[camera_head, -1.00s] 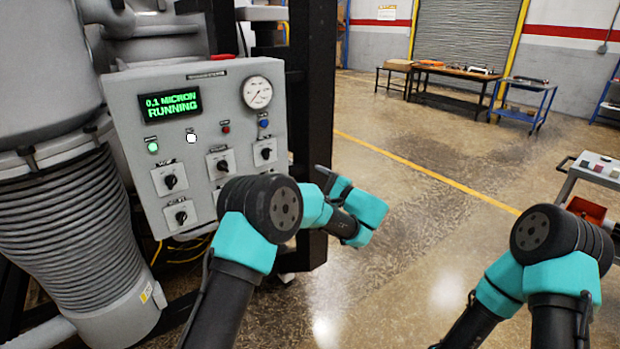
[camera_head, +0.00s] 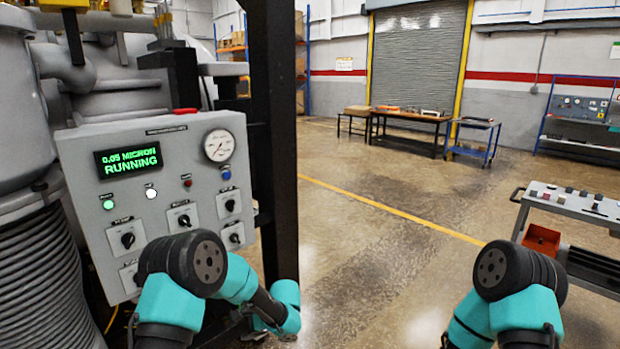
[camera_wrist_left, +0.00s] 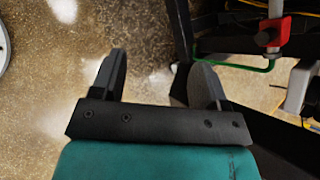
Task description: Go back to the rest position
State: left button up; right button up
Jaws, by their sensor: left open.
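My left arm (camera_head: 240,278) is folded in front of the furnace control panel (camera_head: 75,160), at the lower left of the head view. My left gripper (camera_wrist_left: 161,70) shows in the left wrist view, with its two dark fingers apart and nothing between them. Below the fingers there is only floor and dark frame parts. My right arm (camera_head: 520,270) is bent at the lower right of the head view, and its gripper is out of the picture. The panel display (camera_head: 129,160) reads "0.05 MICRON RUNNING". A green lamp (camera_head: 108,204) and a white lamp (camera_head: 151,193) are lit.
A black furnace post (camera_head: 272,140) stands just right of the panel. A grey cart (camera_head: 570,200) with small items and a red bin (camera_head: 541,240) is at the right. The floor (camera_head: 370,240) between is clear. A red fitting (camera_wrist_left: 273,27) and frame parts lie near my left gripper.

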pick_arm(q)
jog(key=s+f+n+g+h, duration=0.3)
jog(key=s+f+h, duration=0.3)
jog(key=s, duration=0.4)
jog(key=s+f+n+g+h, duration=0.2)
jog(key=s+f+n+h, duration=0.15)
jog(key=s+f, duration=0.55)
jog(key=s+a+n+t+h, duration=0.3)
jog(key=s+n, duration=0.5)
jog(key=s, duration=0.4)
jog(key=shift+r+t, duration=0.3)
jog(key=shift+t, duration=0.3)
jog(key=shift+n, duration=0.25)
